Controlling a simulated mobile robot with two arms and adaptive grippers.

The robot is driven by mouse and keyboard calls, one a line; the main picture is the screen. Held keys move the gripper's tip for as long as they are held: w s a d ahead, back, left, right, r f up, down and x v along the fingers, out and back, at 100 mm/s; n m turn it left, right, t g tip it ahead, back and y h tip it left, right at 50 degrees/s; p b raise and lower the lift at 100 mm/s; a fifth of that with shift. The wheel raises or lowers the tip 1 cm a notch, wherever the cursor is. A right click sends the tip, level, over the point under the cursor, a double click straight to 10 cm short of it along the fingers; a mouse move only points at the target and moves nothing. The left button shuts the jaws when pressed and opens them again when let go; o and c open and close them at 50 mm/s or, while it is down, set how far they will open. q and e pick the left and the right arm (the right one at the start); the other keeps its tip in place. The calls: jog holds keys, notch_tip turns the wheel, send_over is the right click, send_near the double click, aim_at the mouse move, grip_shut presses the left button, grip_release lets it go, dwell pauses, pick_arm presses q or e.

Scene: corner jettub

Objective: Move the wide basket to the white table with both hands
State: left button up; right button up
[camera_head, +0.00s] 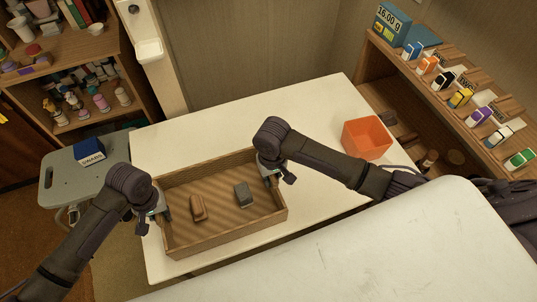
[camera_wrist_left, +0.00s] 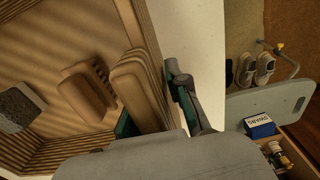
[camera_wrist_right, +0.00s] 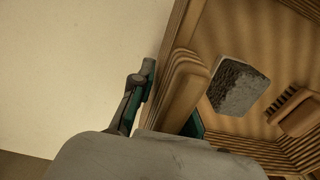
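The wide basket (camera_head: 222,242) is a shallow brown wooden box with ribbed handle blocks at both ends. It is over the white table (camera_head: 310,107); I cannot tell whether its base touches the top. My left gripper (camera_head: 158,207) straddles its left end wall, seen closely in the left wrist view (camera_wrist_left: 155,112). My right gripper (camera_head: 270,172) straddles the right end wall, also seen in the right wrist view (camera_wrist_right: 168,108). Each has one finger outside and one inside, close against the wood, and looks shut on it. The inner fingers are mostly hidden.
A brown brush (camera_head: 198,208) and a grey block (camera_head: 243,194) lie inside the basket. An orange bin (camera_head: 366,138) stands on the table to the right. Another white surface (camera_head: 400,250) is in front. A grey stool (camera_head: 60,177) with a blue box (camera_head: 89,152) is at left.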

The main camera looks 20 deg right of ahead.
pick_arm(q)
jog(key=shift+o, duration=1.2)
pick_arm(e)
jog(key=shift+o, duration=1.2)
pick_arm(q)
jog(key=shift+r, duration=0.15)
notch_tip(320, 180, up, 12)
jog(key=shift+f, duration=0.2)
pick_arm(e)
jog(key=shift+r, duration=0.1)
pick_arm(q)
jog(key=shift+r, duration=0.1)
pick_arm(e)
jog(key=shift+r, duration=0.3)
notch_tip(320, 180, up, 11)
jog(key=shift+r, duration=0.15)
